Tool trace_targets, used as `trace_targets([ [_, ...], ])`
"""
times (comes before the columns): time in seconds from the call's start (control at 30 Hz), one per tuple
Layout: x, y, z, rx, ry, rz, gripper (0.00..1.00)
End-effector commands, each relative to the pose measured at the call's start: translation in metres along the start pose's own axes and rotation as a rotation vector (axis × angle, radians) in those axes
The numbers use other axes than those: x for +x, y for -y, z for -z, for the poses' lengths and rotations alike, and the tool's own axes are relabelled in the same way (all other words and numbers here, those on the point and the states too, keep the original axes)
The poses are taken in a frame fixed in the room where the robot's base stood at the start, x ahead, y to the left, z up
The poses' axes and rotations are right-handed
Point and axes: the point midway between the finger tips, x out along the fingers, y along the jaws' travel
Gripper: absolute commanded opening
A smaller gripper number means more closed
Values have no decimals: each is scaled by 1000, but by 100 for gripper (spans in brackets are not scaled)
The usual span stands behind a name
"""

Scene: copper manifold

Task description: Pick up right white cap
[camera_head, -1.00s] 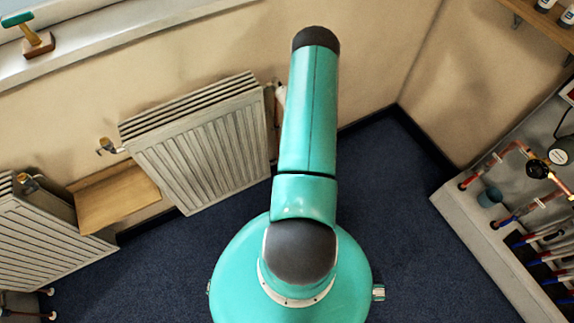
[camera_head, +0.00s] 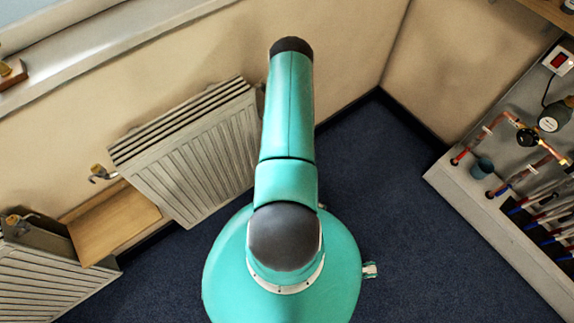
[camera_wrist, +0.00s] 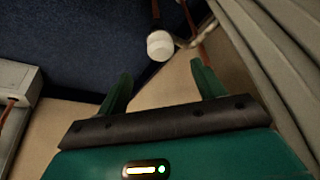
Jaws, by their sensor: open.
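A white cap (camera_wrist: 160,45) shows in the wrist view, above and just beyond my fingertips, on a piece of pipework by the wall. It is not between the fingers, and a gap shows between it and them. My gripper (camera_wrist: 160,69) has its two green fingers spread wide and empty. In the head view my own arm hides the gripper and the cap. No second cap can be made out, so I cannot tell left from right cap.
A white radiator (camera_head: 190,150) hangs on the wall left of my arm, with a wooden shelf (camera_head: 112,222) beside it. Another radiator (camera_head: 50,285) stands further left. A bench (camera_head: 490,225) with copper pipes is at the right. Blue carpet (camera_head: 375,190) lies clear between.

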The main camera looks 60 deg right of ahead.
Motion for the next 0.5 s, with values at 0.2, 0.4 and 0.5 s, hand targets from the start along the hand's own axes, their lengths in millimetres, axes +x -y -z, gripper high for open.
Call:
trace_targets([
  [0.2,32,0,-1,1,0,1,68],
  [0.4,48,3,-2,1,2,1,68],
  [0.5,65,4,-2,2,2,1,68],
])
